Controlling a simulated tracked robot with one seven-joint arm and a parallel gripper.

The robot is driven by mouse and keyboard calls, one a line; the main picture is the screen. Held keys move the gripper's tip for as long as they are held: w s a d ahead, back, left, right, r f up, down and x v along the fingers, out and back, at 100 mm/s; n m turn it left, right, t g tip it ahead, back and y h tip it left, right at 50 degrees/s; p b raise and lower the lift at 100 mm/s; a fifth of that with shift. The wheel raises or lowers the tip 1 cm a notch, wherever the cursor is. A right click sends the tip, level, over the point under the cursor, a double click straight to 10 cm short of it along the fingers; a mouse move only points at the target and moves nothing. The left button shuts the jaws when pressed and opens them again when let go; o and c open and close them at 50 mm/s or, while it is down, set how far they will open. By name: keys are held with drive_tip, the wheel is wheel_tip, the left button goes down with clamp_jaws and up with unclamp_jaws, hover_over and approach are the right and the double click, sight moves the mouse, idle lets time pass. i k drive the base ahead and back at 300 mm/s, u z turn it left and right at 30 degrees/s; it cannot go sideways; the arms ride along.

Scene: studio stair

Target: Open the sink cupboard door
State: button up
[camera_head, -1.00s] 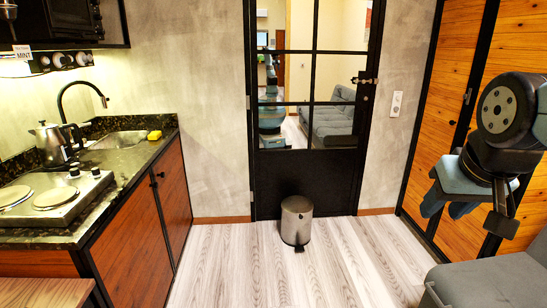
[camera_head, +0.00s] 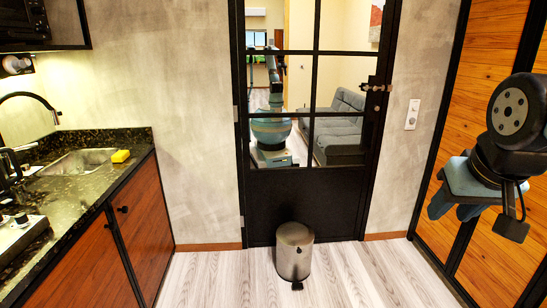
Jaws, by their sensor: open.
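The sink cupboard door (camera_head: 147,217) is a reddish-brown wooden panel under the sink end of the counter at left. It looks shut, flush with the cupboard front, with a small dark knob (camera_head: 122,209) near its upper left edge. The steel sink (camera_head: 80,163) is set in the dark speckled worktop above it. My gripper (camera_head: 453,211) hangs at the right side of the picture, in front of the wooden wardrobe. Its blue-grey fingers are apart and empty. It is far across the floor from the cupboard door and touches nothing that I can see.
A steel pedal bin (camera_head: 294,250) stands on the floor before the closed black glazed door (camera_head: 300,205). A second cupboard door (camera_head: 75,270) is nearer at left. Wooden wardrobe doors (camera_head: 425,130) line the right.

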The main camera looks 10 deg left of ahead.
sight(138, 206)
drive_tip(key=z, duration=0.1)
drive_tip(key=i, duration=1.3)
drive_tip(key=u, duration=2.1)
drive_tip(key=i, duration=0.6)
drive_tip(key=z, duration=0.15)
drive_tip(key=k, duration=0.6)
drive_tip(key=u, duration=0.35)
